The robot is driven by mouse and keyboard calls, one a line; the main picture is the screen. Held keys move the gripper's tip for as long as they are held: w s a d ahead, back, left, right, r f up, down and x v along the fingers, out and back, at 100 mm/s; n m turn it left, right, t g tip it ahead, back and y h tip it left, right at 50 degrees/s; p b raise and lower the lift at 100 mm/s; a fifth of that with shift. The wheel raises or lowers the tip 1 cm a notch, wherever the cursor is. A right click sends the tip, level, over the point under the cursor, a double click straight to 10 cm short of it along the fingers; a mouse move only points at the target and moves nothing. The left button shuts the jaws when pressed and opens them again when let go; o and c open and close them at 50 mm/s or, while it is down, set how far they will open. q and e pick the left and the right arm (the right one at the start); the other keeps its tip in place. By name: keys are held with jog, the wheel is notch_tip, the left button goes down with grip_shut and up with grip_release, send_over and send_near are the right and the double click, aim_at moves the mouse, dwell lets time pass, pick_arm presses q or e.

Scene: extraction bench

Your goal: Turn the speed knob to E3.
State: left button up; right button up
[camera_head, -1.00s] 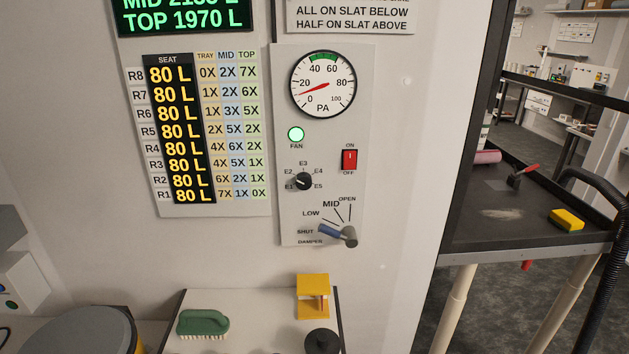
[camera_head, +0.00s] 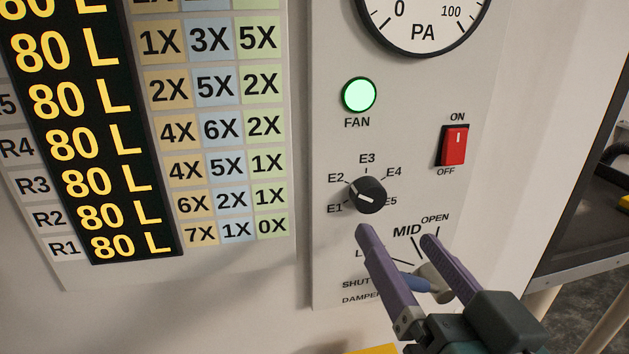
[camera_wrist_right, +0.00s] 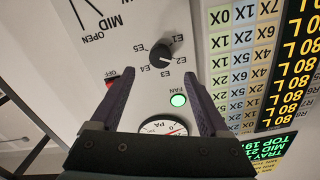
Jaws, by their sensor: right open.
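The speed knob (camera_head: 368,195) is a round black knob on the grey control panel, with marks E1 to E5 around it. My left gripper is not in view.
Below the knob is the damper lever (camera_head: 431,285), partly hidden behind my right fingers. A red ON/OFF switch (camera_head: 453,146) is to the right, and a lit green fan lamp (camera_head: 358,95) is above. The pressure gauge (camera_head: 424,22) is higher up.

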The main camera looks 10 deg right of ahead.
aim_at(372, 200)
jog(key=w, duration=0.8)
jog(key=shift+a, duration=0.15)
grip_shut()
dwell(0.4)
